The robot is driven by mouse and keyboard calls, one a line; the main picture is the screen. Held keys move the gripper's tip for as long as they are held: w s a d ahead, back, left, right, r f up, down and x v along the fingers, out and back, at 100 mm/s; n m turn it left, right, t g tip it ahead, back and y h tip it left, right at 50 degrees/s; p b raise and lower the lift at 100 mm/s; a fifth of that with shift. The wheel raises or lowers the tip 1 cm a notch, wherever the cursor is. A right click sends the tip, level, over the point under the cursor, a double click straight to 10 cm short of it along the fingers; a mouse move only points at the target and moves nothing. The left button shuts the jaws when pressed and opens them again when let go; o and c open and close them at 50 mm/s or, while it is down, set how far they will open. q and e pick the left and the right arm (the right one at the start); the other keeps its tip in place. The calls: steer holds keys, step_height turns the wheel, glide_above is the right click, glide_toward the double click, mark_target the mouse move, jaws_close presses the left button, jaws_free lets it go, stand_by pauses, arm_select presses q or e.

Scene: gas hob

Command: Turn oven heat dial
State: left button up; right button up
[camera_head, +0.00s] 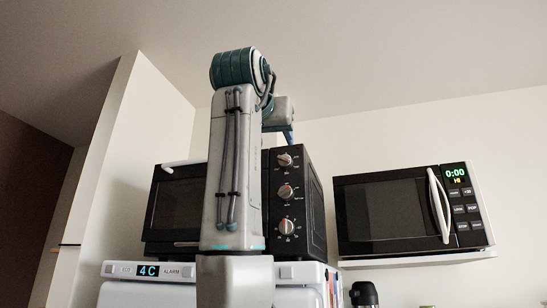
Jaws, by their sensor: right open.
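A black toaster oven (308,214) sits in the middle, partly hidden behind my right arm. Its control panel has three dials in a column: the top dial (285,159), the middle dial (284,191) and the bottom dial (286,226). The labels are too small to read, so I cannot tell which one is the heat dial. My right gripper (288,138) shows small, just above the top dial. It is open, and I cannot tell whether it touches the panel. My left gripper is not in view.
The oven stands on a white fridge (119,285) with a 4C display. A microwave (385,212) sits on a white shelf (430,259) to the right. A dark flask (364,295) shows at the bottom. A wall panel (135,150) rises on the left.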

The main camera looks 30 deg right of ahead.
mark_target(283, 158)
steer(key=p+x, duration=0.2)
steer(key=x, duration=0.6)
steer(key=shift+w+d+f+p, duration=0.1)
steer(key=shift+w+f+p, duration=0.1)
steer(key=shift+p, duration=0.15)
steer(key=shift+w+d, duration=0.25)
steer(key=shift+d, duration=0.25)
steer(key=shift+s+r, duration=0.1)
steer(key=shift+s, duration=0.05)
steer(key=shift+c, duration=0.4)
steer(key=c, duration=0.9)
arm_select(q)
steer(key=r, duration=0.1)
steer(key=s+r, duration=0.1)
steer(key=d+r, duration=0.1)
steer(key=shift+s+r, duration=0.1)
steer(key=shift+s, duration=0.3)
arm_select(e)
steer(key=shift+o, duration=0.2)
